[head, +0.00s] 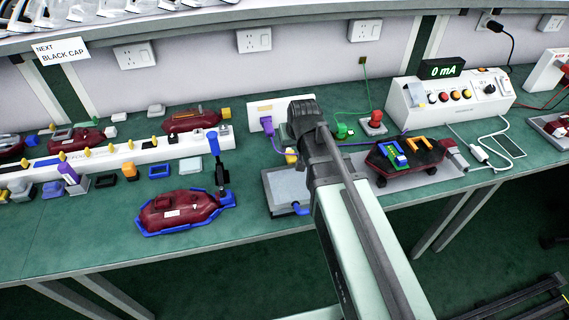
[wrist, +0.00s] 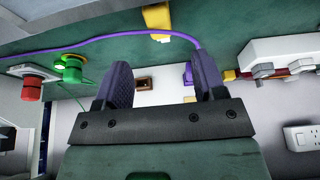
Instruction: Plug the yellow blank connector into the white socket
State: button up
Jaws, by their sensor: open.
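My gripper (wrist: 160,74) is open in the wrist view, its two fingers apart with nothing between them. Beyond the gap is a white socket panel (wrist: 160,92) with a brown opening. A purple plug (wrist: 187,75) is at the panel, beside the right finger. A yellow connector (wrist: 157,17) lies on the green table at the top of the wrist view, apart from the fingers. In the head view the yellow connector (head: 291,156) is partly hidden by my arm. The socket panel (head: 282,104) and purple plug (head: 267,125) show left of my wrist; the fingers are hidden there.
A purple cable (wrist: 110,38) crosses the table. A green button (head: 342,130) and red button (head: 376,119) stand to the right. Bare table lies in front of the lamp.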

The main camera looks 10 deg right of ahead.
aim_at(291, 155)
jog(key=b+x, duration=0.1)
jog(key=x, duration=0.2)
jog(key=shift+f+b, duration=0.3)
jog(key=shift+b, duration=0.05)
jog(key=shift+r, duration=0.15)
jog(key=b+x, duration=0.4)
jog(key=x, duration=0.1)
jog(key=shift+w+f+b, duration=0.1)
jog(key=shift+f+b, duration=0.1)
jog(key=shift+b, duration=0.15)
jog(key=shift+r, duration=0.2)
jog(key=c, duration=1)
jog(key=shift+r+p, duration=0.1)
jog(key=shift+p, duration=0.2)
notch_tip(291, 155, up, 20)
jog(key=p, duration=2)
